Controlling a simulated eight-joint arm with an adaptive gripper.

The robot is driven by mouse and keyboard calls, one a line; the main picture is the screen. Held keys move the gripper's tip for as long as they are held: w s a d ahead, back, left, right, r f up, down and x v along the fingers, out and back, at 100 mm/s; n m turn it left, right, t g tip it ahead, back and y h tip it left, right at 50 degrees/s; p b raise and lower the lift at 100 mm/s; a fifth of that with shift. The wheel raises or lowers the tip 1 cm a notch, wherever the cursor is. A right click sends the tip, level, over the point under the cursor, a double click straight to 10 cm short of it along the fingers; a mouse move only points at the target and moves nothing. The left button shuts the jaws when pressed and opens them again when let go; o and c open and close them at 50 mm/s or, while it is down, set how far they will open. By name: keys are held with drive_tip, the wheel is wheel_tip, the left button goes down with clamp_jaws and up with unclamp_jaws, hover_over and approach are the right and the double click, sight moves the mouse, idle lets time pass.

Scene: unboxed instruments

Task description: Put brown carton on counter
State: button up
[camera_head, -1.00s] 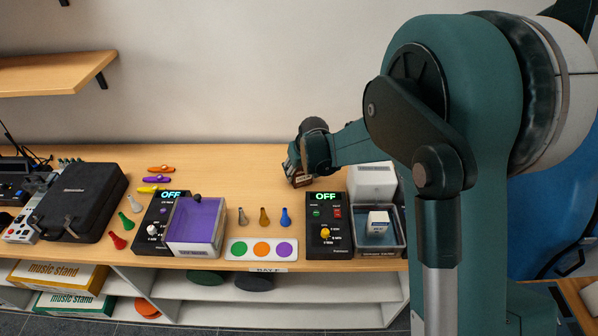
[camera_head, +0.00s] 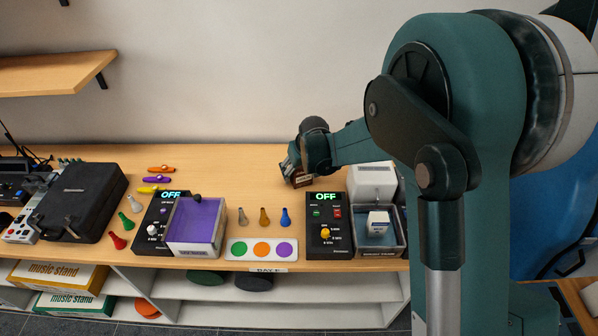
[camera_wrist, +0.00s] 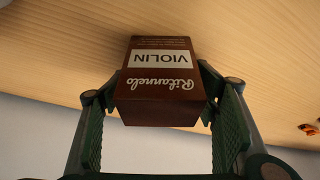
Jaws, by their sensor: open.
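The brown carton (camera_wrist: 160,85), labelled "Ritannelo VIOLIN", stands on the wooden counter (camera_wrist: 60,40) in the wrist view. It also shows in the head view (camera_head: 301,180), near the back of the counter and partly hidden by my gripper. My gripper (camera_wrist: 164,115) is open, with one green finger on each side of the carton. The fingertips lie close to its sides; I cannot tell whether they touch. In the head view my gripper (camera_head: 291,169) is low over the counter's back part.
A control box (camera_head: 326,228) reading OFF, a white box (camera_head: 371,182) and a clear tray (camera_head: 396,248) stand right of the carton. Several coloured pegs and a purple-lined bin (camera_head: 170,243) stand in front and left. The back-middle counter is clear.

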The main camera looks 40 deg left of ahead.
drive_tip(key=shift+v, duration=5.85)
drive_tip(key=shift+d, duration=0.1)
drive_tip(key=shift+w+d, duration=0.1)
